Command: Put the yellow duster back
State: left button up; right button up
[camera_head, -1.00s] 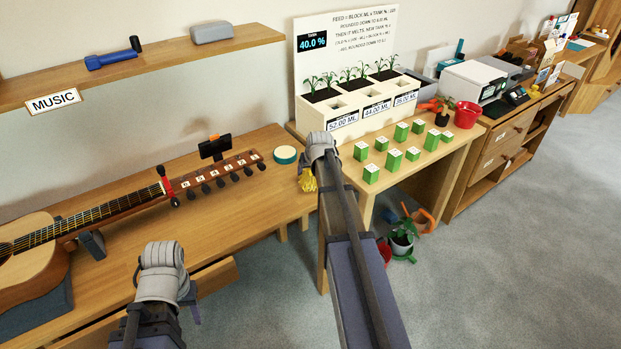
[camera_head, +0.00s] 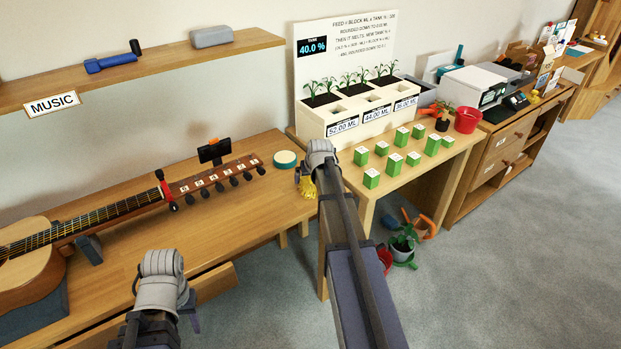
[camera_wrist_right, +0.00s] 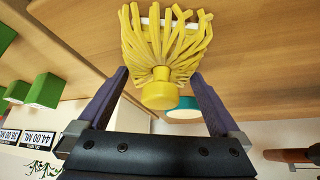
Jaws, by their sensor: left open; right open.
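The yellow duster (camera_head: 308,188) shows in the head view just below my right gripper (camera_head: 304,182), by the gap between the two tables. In the right wrist view the duster (camera_wrist_right: 162,60) has a round yellow end and spread strands, with a white bar partly hidden behind them. The open fingers of my right gripper (camera_wrist_right: 160,78) stand on either side of it, with visible gaps; I cannot tell how deep it sits between them. My left gripper (camera_head: 190,312) is open and empty near the front edge of the music table, partly hidden by its own arm.
A guitar (camera_head: 35,255) lies on the music table (camera_head: 225,225), with a round teal-rimmed pad (camera_head: 286,159) near its right end. Several green blocks (camera_head: 371,179) and a white planter (camera_head: 345,128) stand on the right table. A shelf (camera_head: 180,60) hangs above. Potted plants stand on the floor.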

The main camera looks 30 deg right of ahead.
jog(key=shift+r, duration=0.15)
jog(key=p+v, duration=1)
jog(key=v, duration=0.2)
jog(key=s+a+f+n+g+y, duration=0.1)
jog(key=s+a+n, duration=0.15)
jog(key=a, duration=0.65)
jog(key=s+a+f+n+g+y, duration=0.1)
jog(key=s+a, duration=0.2)
jog(key=a, duration=0.7)
jog(key=s+a+f+n+g+h, duration=0.1)
jog(key=s+a+n+g, duration=0.3)
jog(key=s+a, duration=1.2)
jog(key=shift+s+a, duration=0.3)
jog(key=shift+s, duration=0.05)
